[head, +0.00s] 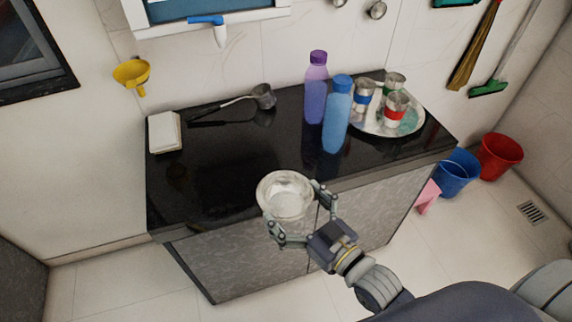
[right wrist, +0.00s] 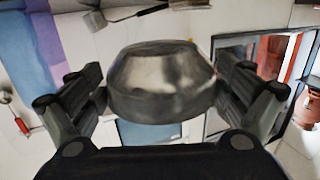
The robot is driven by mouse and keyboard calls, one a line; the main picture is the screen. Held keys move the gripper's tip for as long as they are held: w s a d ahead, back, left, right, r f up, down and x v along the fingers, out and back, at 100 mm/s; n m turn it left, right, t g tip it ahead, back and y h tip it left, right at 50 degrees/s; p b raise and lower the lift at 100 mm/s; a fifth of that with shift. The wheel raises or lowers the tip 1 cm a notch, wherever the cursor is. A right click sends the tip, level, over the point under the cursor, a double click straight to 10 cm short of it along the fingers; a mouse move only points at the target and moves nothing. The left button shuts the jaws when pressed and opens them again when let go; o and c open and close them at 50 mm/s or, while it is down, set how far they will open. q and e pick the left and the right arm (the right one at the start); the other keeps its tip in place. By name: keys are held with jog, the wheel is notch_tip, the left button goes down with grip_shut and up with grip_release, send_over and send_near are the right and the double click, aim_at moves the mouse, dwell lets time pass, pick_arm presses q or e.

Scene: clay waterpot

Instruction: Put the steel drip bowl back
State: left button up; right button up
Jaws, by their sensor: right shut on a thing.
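The steel drip bowl (head: 286,192) is a round, shiny metal bowl, seen from above in the head view with its open side up. My right gripper (head: 296,214) is shut on it, with one finger at each side. The bowl is in front of the black counter's front edge in the head view; its exact height is hard to judge. In the right wrist view the bowl (right wrist: 162,80) fills the middle between the two fingers (right wrist: 160,98). My left gripper is not in view.
The black counter (head: 240,165) has clear room at its middle and left. On it stand a white block (head: 164,132), a ladle (head: 262,96), a purple bottle (head: 315,90), a blue bottle (head: 337,115) and a steel tray (head: 413,125) with cups. Blue (head: 457,172) and red (head: 500,157) buckets stand right.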

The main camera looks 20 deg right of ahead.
jog(key=shift+w+d+f, duration=0.15)
jog(key=shift+w+f, duration=0.4)
jog(key=shift+f, duration=0.1)
jog(key=shift+n, duration=0.3)
jog(key=w+d, duration=0.1)
jog(key=w, duration=0.3)
jog(key=w+d+f, duration=0.1)
jog(key=w+d, duration=0.1)
jog(key=w, duration=0.3)
jog(key=w+d+p, duration=0.1)
jog(key=w, duration=0.4)
jog(key=shift+w+d+f, duration=0.1)
jog(key=shift+d+f, duration=0.05)
jog(key=shift+d, duration=0.15)
jog(key=shift+w+d, duration=0.25)
jog(key=shift+w, duration=0.3)
jog(key=shift+s+f, duration=0.1)
jog(key=shift+f, duration=0.75)
jog(key=shift+f+p, duration=0.3)
jog(key=shift+f, duration=0.45)
jog(key=shift+a, duration=0.1)
